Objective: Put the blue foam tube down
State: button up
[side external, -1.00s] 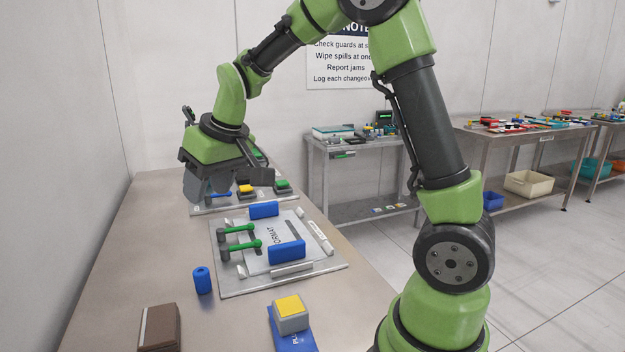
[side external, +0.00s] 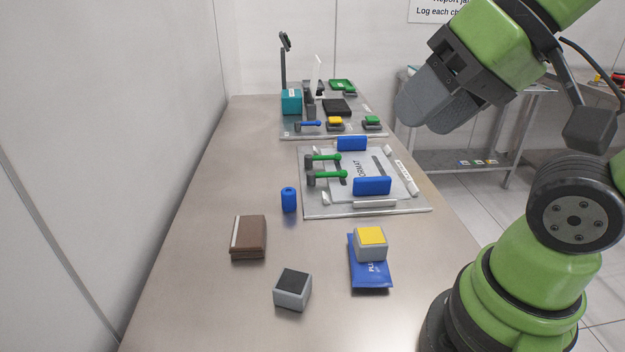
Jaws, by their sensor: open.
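The blue foam tube (side external: 289,200) stands upright on the steel table, just left of the grey format plate (side external: 317,206). Nothing touches it. My gripper (side external: 424,115) is up at the upper right, well away from the tube, tilted with its grey fingers pointing down and left. Its fingers hold nothing that I can see.
The format plate carries two blue blocks (side external: 372,186) and two green-handled clamps (side external: 323,179). A brown box (side external: 248,237), a grey block with a dark top (side external: 293,289) and a yellow-topped block (side external: 370,243) on a blue packet (side external: 371,275) stand nearer. The table's left side is clear.

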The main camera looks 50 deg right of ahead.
jog(key=shift+w, duration=0.1)
jog(key=n+g+h, duration=0.2)
jog(key=n, duration=0.1)
send_over(289, 190)
jog(key=s+a, duration=0.2)
jog(key=s, duration=0.3)
notch_tip(289, 190, down, 13)
jog(key=shift+n+g, duration=0.4)
jog(key=shift+n, duration=0.1)
jog(key=x, duration=0.4)
jog(key=d+x, duration=0.1)
jog(key=x, duration=0.3)
jog(key=s+d+x, duration=0.1)
jog(key=x, duration=0.3)
jog(key=shift+w+d+f, duration=0.1)
jog(key=shift+w+f, duration=0.1)
jog(key=shift+f, duration=0.35)
jog(key=shift+a+x, duration=0.2)
jog(key=shift+x, duration=2.6)
jog(key=shift+s, duration=0.15)
jog(key=c, duration=0.7)
